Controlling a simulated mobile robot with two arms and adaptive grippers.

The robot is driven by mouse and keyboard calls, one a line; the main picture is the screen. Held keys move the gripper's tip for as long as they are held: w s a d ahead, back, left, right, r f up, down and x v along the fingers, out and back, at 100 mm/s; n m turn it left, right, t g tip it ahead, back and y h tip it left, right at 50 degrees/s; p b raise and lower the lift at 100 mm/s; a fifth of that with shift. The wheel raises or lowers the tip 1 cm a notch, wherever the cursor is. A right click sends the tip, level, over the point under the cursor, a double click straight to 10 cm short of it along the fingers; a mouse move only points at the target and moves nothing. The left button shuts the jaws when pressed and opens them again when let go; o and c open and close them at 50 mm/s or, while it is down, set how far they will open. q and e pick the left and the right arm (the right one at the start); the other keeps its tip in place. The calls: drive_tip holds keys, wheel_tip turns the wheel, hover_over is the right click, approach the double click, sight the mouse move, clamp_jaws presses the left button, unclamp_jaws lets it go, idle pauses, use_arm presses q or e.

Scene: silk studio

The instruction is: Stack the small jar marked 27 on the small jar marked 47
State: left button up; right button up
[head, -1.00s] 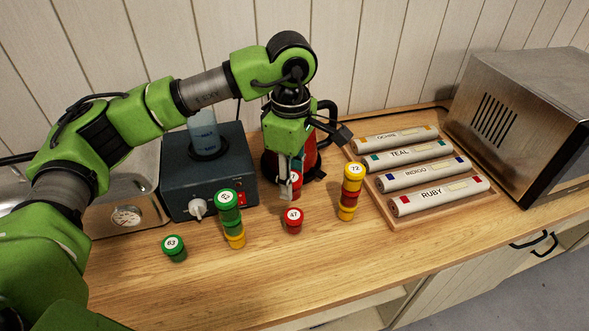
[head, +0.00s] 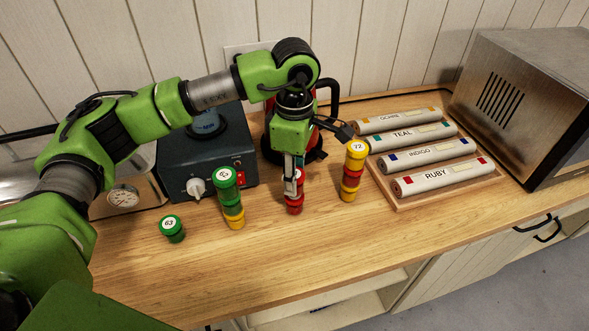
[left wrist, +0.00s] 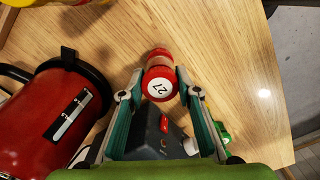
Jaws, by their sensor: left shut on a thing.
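My left gripper (head: 293,183) is shut on a small red jar marked 27 (head: 293,199). In the left wrist view the number 27 shows on the lid of this jar (left wrist: 161,85), which sits between the two fingertips (left wrist: 161,92). In the head view the small red jar marked 47 (head: 296,210) stands on the wooden counter directly under the held jar, its number hidden. The two jars look in line and upright. I cannot tell whether they touch. My right gripper is not in view.
A green and yellow jar stack (head: 231,200) stands to the left, with a green jar marked 63 (head: 172,229) beyond it. A yellow and red stack marked 72 (head: 352,170) stands close on the right. A rack of labelled rolls (head: 430,195) lies further right. The front counter is clear.

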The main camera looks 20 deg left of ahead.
use_arm(q)
drive_tip(key=shift+f+b, duration=0.6)
drive_tip(key=shift+f, duration=0.05)
idle(0.3)
drive_tip(key=o, duration=1.2)
